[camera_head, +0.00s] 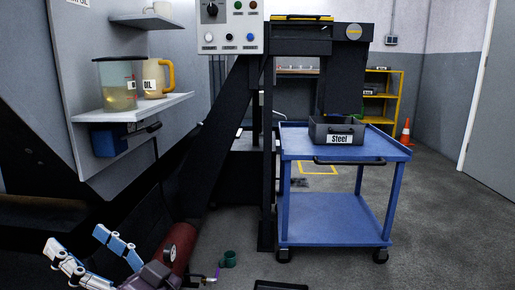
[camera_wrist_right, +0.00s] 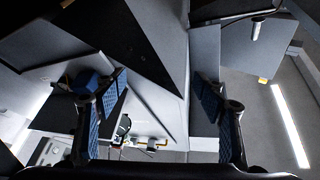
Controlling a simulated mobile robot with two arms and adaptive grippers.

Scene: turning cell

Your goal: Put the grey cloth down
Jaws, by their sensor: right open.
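I cannot make out the grey cloth in either view. My right gripper (camera_head: 75,240) is at the lower left of the head view, with blue pads on its two fingers. The fingers are spread apart and nothing shows between them. In the right wrist view the same gripper (camera_wrist_right: 163,85) has one finger at the left and one at the right, with a clear gap. My left gripper is not in view.
A blue cart (camera_head: 345,150) holds a dark bin labelled Steel (camera_head: 318,130). A red cylinder (camera_head: 178,247) and green mug (camera_head: 229,259) are low down.

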